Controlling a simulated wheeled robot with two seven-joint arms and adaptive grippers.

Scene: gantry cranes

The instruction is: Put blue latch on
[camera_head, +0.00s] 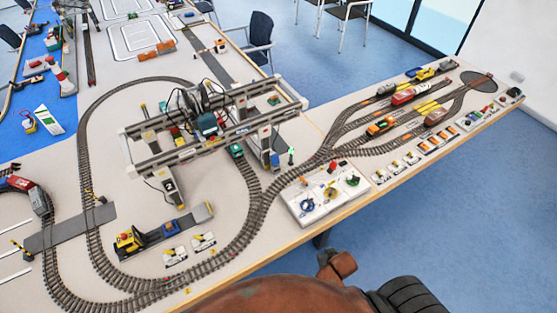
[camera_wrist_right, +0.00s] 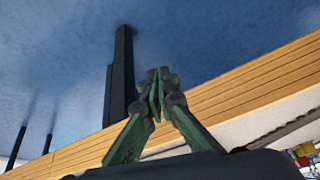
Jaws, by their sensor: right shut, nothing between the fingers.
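A white control board (camera_head: 318,221) sits at the near edge of the table in the head view. A small round blue part (camera_head: 306,205), seemingly the blue latch, is at its left. A red and yellow part (camera_head: 330,192) is in its middle and a green part (camera_head: 352,181) at its right. The latch's position is too small to tell. My right gripper (camera_wrist_right: 157,80) shows only in its wrist view, with green fingers together and empty. It is in front of the table's wooden edge, apart from the board. My left gripper is not in view.
The table's wooden edge (camera_wrist_right: 230,92) crosses the right wrist view, with dark legs (camera_wrist_right: 120,75) beyond it.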

